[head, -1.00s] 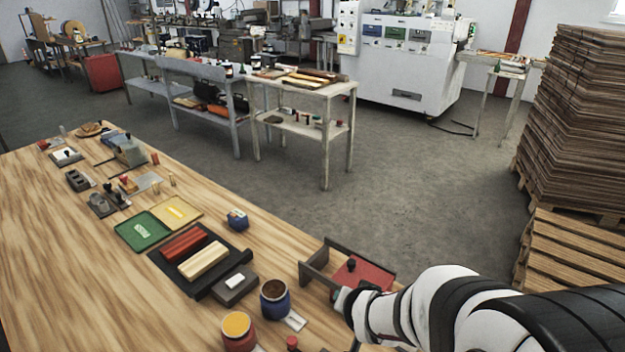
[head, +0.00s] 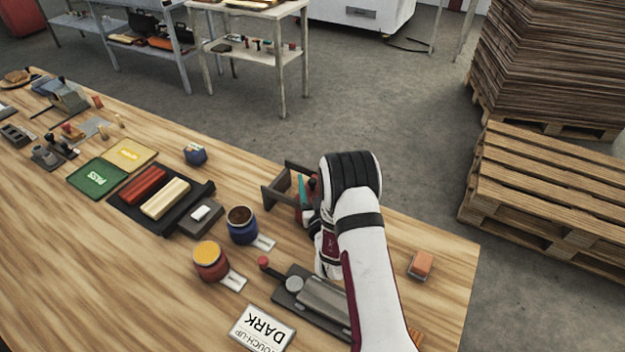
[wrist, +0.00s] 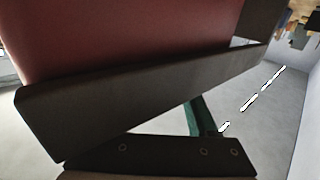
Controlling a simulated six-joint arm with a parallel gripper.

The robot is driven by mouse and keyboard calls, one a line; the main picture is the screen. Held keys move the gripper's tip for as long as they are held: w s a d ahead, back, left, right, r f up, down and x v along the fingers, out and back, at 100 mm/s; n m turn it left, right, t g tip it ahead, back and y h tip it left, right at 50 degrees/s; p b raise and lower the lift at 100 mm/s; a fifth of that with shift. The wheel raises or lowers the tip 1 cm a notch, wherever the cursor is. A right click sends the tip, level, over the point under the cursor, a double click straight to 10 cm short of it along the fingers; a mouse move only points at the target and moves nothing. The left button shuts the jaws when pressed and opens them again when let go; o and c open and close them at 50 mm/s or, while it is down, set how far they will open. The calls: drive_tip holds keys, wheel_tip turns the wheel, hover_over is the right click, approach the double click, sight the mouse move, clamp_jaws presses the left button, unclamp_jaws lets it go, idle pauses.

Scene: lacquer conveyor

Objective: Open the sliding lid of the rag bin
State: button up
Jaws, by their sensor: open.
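The rag bin (head: 273,197) stands near the far edge of the wooden bench, with dark rails reaching out to its left. A strip of its red lid (head: 303,214) shows beside my arm. A teal strip (head: 302,186) shows between the rails, and a dark knob is partly visible beside it. My gripper (head: 312,208) is open at the bin, largely hidden behind my wrist. Whether it touches the knob cannot be told. The wrist view shows a large red surface (wrist: 120,35), a dark bar and a green strip (wrist: 201,117) close up.
Blue (head: 242,226) and red-and-yellow (head: 210,262) jars stand left of my arm. A metal roller device (head: 318,296) and a "DARK" card (head: 262,328) lie in front. An orange block (head: 422,264) lies to the right. Bare bench surrounds it.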

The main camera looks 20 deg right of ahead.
drive_tip(key=shift+w, duration=0.3)
clamp_jaws()
idle(1.2)
